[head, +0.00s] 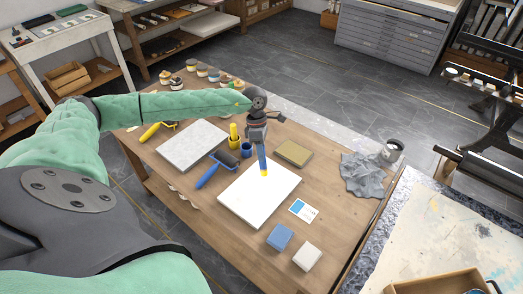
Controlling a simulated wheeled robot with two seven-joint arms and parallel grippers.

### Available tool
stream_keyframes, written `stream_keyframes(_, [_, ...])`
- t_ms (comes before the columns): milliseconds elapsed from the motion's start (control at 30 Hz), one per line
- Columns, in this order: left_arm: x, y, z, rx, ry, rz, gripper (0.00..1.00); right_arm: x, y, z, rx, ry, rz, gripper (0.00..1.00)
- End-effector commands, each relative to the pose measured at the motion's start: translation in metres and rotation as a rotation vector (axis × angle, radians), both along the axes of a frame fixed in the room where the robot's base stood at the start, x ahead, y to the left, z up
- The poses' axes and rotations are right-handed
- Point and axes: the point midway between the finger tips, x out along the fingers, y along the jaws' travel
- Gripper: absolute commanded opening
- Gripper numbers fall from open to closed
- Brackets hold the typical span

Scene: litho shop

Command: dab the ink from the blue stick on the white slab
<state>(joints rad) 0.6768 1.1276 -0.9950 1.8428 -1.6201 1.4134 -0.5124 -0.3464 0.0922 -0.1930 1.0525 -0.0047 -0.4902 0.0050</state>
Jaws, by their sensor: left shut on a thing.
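My left gripper (259,140) points down over the table and is shut on an upright blue stick (262,158). The stick's lower end is yellow. That end is over the far part of the white slab (252,203), which lies flat on the wooden table; I cannot tell whether it touches. The slab's visible top looks plain white. A blue cup (246,149) and a yellow cup (234,142) with something yellow standing in it are just left of the gripper. My right gripper is not in view.
A blue-handled roller (208,177) lies left of the slab, beside a pale grey slab (190,146). An olive block (294,152), a card (303,210), a blue block (280,237) and a white block (306,256) lie to the right. A grey cloth (362,175) is farther right.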

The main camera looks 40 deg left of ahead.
Motion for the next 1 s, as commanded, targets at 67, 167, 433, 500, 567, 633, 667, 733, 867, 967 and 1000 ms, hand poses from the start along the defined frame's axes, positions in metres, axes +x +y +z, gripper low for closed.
stream_keyframes(67, [0.000,0.000,-0.006,0.000,0.000,0.000,0.01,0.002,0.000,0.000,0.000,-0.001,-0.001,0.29])
stream_keyframes(167, [0.000,0.000,-0.014,0.001,0.000,0.000,0.01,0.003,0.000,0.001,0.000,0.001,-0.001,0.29])
stream_keyframes(433, [0.000,0.000,-0.040,0.000,0.001,-0.001,0.01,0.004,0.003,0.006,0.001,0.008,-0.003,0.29])
stream_keyframes(500, [0.000,0.000,-0.045,0.000,0.001,-0.001,0.01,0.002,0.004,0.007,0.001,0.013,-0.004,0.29])
stream_keyframes(567, [0.000,0.000,-0.048,0.000,0.001,-0.001,0.01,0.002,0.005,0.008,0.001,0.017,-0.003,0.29])
stream_keyframes(633, [0.000,0.000,-0.051,0.000,0.001,-0.001,0.01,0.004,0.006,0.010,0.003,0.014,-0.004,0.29])
stream_keyframes(667, [0.000,0.000,-0.052,0.000,0.001,-0.002,0.01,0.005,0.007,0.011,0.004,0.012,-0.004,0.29])
stream_keyframes(733, [0.000,0.000,-0.053,0.000,0.001,-0.002,0.01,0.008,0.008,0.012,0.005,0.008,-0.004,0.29])
stream_keyframes(867, [0.000,0.000,-0.053,0.000,0.000,-0.002,0.01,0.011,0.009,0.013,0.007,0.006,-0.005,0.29])
stream_keyframes(967, [0.000,0.000,-0.053,0.000,0.000,-0.002,0.01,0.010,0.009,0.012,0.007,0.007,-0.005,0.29])
stream_keyframes(1000, [0.000,0.000,-0.053,0.000,0.001,-0.002,0.01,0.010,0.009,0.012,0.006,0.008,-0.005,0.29])
